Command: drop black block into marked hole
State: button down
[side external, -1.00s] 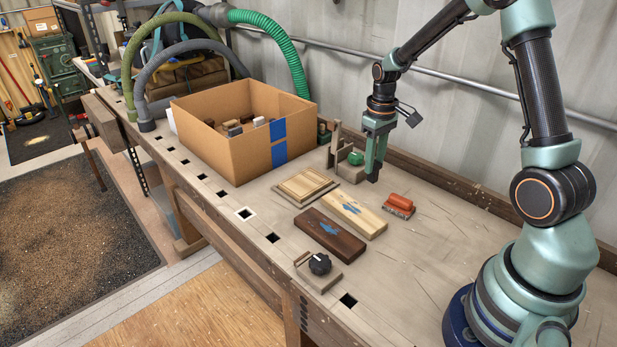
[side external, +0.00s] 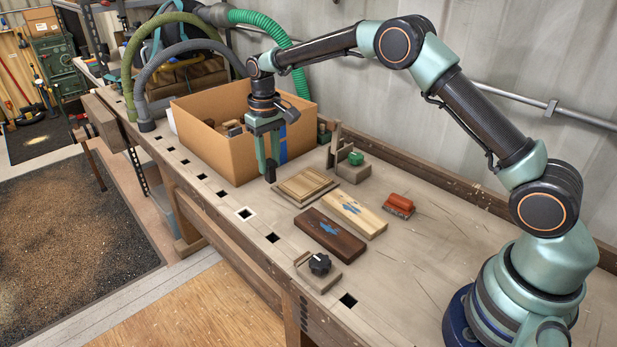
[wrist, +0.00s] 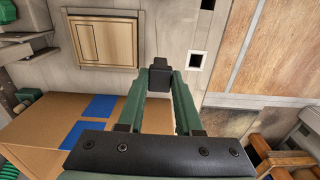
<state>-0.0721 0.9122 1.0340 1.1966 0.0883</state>
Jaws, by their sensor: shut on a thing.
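My gripper (side external: 268,164) is shut on the black block (side external: 270,175) and holds it above the bench, in front of the cardboard box. In the wrist view the black block (wrist: 160,67) sits between the fingertips of my gripper (wrist: 161,82). The marked hole (side external: 245,214) is a dark square with a white outline near the bench's front edge, in front of the held block. It also shows in the wrist view (wrist: 196,61), to the right of the block and apart from it.
The open cardboard box (side external: 220,150) holds several blocks and stands close behind my gripper. A framed wooden panel (side external: 304,185), pale plank (side external: 355,212), dark plank (side external: 330,236) and black knob (side external: 319,264) lie to the right. Several unmarked square holes line the bench edge.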

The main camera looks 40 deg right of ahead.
jog(key=w+a, duration=0.1)
jog(key=a, duration=0.7)
jog(key=shift+w+d+f, duration=0.1)
jog(key=shift+f, duration=1.3)
jog(key=shift+w+d+f, duration=0.1)
jog(key=shift+f, duration=1.3)
jog(key=shift+f, duration=1.85)
dwell(0.5)
jog(key=c, duration=0.5)
grip_release()
notch_tip(320, 180, up, 7)
dwell(0.6)
